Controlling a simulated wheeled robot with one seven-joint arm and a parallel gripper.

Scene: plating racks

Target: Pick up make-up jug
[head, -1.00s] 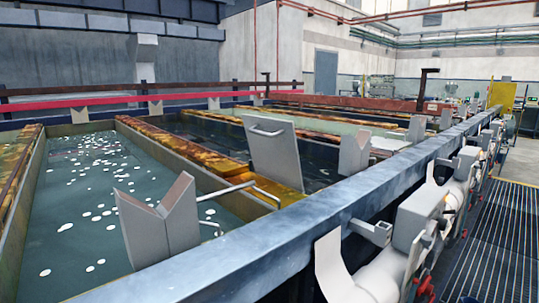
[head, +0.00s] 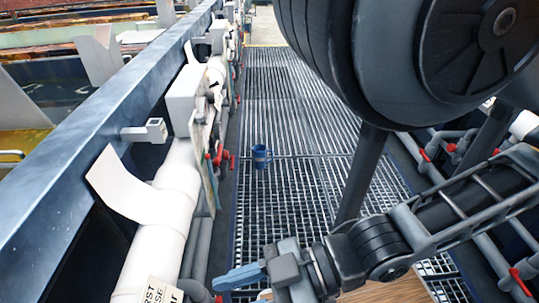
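A small blue jug (head: 261,160) stands upright on the metal grating walkway, near its left side, in the head view. A paler band shows around its middle. It looks like the make-up jug. My gripper (head: 240,279) is at the bottom centre of the view, nearer to me than the jug and clear of it. Its blue finger points left. The other finger is not clearly seen, so I cannot tell whether the gripper is open or shut. Nothing shows held in it.
White pipes (head: 163,228) with red valves (head: 221,156) run along the tank wall, left of the walkway. Grey pipes with red handles line the right side. The grating (head: 285,100) is clear around the jug. A brown wooden surface (head: 385,292) shows at the bottom.

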